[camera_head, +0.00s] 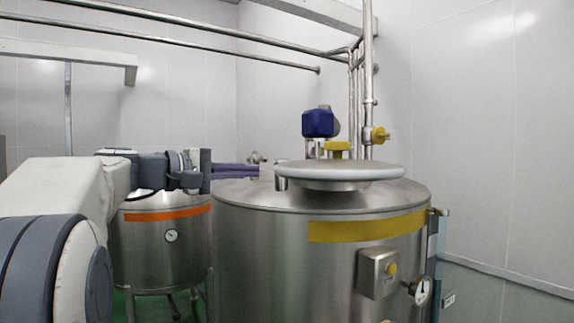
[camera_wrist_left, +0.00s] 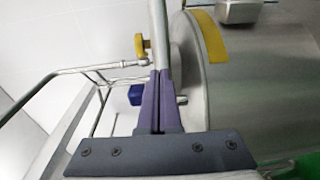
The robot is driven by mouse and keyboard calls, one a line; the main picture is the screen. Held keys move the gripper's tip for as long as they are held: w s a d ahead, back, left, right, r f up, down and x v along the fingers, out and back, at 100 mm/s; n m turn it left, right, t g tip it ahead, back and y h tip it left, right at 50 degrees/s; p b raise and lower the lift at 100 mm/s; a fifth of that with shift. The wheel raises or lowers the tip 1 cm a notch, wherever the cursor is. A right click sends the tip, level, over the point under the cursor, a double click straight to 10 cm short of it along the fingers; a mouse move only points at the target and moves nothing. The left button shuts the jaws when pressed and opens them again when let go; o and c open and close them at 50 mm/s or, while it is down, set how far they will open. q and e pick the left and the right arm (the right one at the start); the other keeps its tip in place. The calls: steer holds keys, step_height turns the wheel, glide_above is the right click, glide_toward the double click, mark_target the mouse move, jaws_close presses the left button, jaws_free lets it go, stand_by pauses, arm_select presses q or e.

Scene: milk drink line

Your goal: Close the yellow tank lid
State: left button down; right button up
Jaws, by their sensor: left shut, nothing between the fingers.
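The yellow-banded tank (camera_head: 290,255) stands right of centre in the head view, and its yellow band (camera_wrist_left: 208,42) shows in the left wrist view. Its round steel lid (camera_head: 340,171) with a pale rim lies about level over the tank top, seen nearly edge-on. A collar shows beneath it; whether the lid is fully seated I cannot tell. My left gripper (camera_head: 257,170) comes in from the left with purple fingers shut and empty, just left of the lid's rim. Whether it touches the lid is unclear. The fingers (camera_wrist_left: 158,75) also show pressed together in the left wrist view. My right gripper is out of view.
An orange-banded tank (camera_head: 150,240) stands behind my left arm. A blue motor (camera_head: 318,123), a yellow valve (camera_head: 380,136) and vertical pipes (camera_head: 367,80) rise behind the lid. A control box (camera_head: 377,272) and gauge (camera_head: 421,291) sit on the tank front. Space above the lid is clear.

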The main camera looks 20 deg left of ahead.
mark_target(293, 171)
arm_select(q)
steer(key=p+x, duration=0.2)
steer(key=x, duration=0.2)
steer(key=p+x, duration=0.1)
steer(key=x, duration=0.3)
steer(key=shift+r+p, duration=0.25)
steer(key=shift+p, duration=0.1)
steer(key=shift+w+d+f, duration=0.2)
steer(key=shift+w+d, duration=0.1)
steer(key=shift+w, duration=0.15)
